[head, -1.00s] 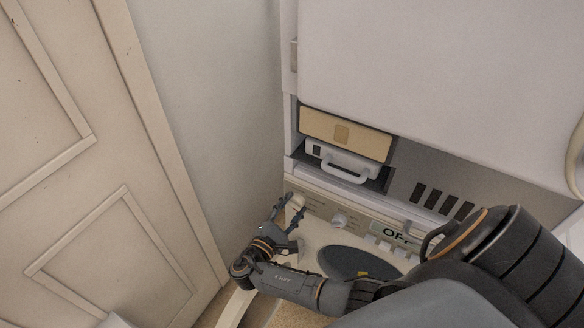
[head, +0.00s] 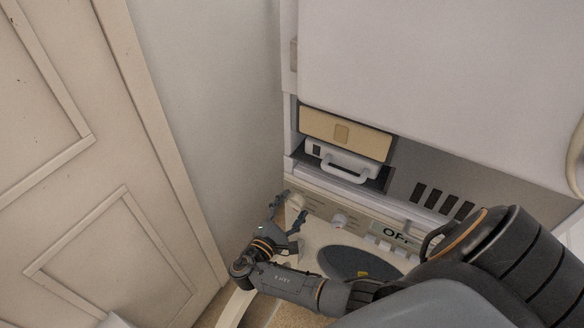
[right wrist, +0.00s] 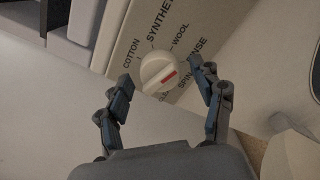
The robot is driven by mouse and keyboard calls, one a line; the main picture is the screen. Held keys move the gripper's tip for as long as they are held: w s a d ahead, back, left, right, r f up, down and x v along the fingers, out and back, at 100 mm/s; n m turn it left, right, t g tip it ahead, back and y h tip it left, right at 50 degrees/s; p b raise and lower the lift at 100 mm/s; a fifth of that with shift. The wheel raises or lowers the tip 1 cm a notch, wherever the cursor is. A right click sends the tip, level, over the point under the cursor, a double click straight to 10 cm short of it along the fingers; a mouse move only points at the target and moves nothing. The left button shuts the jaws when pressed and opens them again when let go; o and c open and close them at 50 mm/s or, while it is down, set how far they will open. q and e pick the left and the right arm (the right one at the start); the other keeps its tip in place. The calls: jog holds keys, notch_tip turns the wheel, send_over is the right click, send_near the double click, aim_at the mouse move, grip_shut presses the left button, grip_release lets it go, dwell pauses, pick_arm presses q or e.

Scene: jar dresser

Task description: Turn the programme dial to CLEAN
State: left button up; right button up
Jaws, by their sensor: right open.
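The programme dial (right wrist: 158,72) is a round cream knob with a red mark on its lower right side in the right wrist view. Printed around it are COTTON, SYNTHETIC (partly cut off), WOOL, SPIN and a word ending in NSE; a word below SPIN is too blurred to read surely. The dial also shows small in the head view (head: 297,200), at the left end of the washer panel. My right gripper (right wrist: 165,84) is open, a finger on each side of the dial, with no clear contact. It shows in the head view too (head: 289,205). My left gripper is out of view.
The dark round washer door (head: 355,262) is below. A grey wall (head: 215,110) stands left.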

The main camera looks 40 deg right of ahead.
jog(key=v, duration=1.2)
